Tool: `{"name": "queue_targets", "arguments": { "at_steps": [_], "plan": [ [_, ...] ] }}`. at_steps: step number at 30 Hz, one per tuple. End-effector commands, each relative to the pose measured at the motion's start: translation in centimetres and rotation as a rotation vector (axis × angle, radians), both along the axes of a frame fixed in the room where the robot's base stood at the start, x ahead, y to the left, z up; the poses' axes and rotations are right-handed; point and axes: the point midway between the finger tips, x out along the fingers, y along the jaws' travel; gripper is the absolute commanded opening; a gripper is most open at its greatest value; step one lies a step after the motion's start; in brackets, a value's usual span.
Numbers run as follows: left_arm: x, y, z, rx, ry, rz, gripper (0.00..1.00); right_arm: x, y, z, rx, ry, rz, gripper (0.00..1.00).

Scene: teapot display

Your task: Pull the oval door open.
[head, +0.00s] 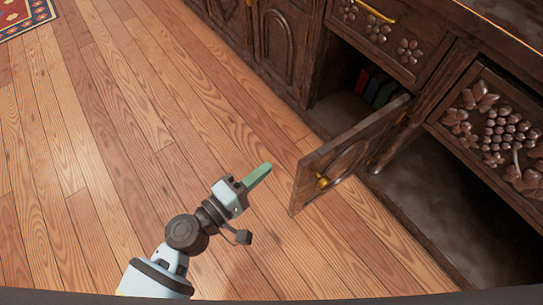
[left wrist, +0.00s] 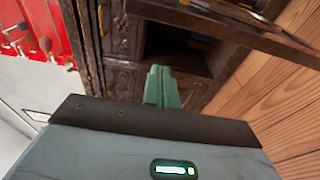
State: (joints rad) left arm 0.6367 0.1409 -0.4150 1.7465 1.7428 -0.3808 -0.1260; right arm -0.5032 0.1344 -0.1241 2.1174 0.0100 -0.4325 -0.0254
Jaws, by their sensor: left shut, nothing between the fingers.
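The oval door (head: 345,153) is a dark carved wooden cabinet door, standing swung out from its dark cabinet. A brass knob (head: 321,181) sits near its free edge. Behind it the cabinet opening shows. My left gripper (head: 260,174), with green fingers, is shut and empty above the floor, left of the door's free edge and apart from it. In the left wrist view the shut fingers (left wrist: 161,84) point toward a dark opening, and a dark wooden panel, likely the door (left wrist: 225,27), crosses the upper right. My right gripper is not in view.
Books (head: 374,86) stand inside the cabinet. A drawer with a brass handle (head: 377,12) is above the opening, and carved panels (head: 500,128) lie to the right. The wooden floor (head: 110,130) is clear on the left; a patterned rug (head: 24,14) lies in the far left corner.

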Motion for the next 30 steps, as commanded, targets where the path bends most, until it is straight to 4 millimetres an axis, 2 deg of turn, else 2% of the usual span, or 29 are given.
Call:
{"name": "queue_targets", "arguments": {
  "at_steps": [3,9,26,30],
  "plan": [
    [-1.7,1.3,-0.1,0.001,0.002,0.002,0.0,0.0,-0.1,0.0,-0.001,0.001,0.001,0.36],
    [-3.3,2.6,-0.1,0.001,0.001,0.001,0.0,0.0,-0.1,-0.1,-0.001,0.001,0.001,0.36],
    [-3.8,2.9,0.1,0.001,-0.001,0.001,0.0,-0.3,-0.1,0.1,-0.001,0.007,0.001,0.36],
    [-3.8,2.9,1.9,0.001,-0.011,0.001,0.0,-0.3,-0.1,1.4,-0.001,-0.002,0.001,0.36]
  ]
}}
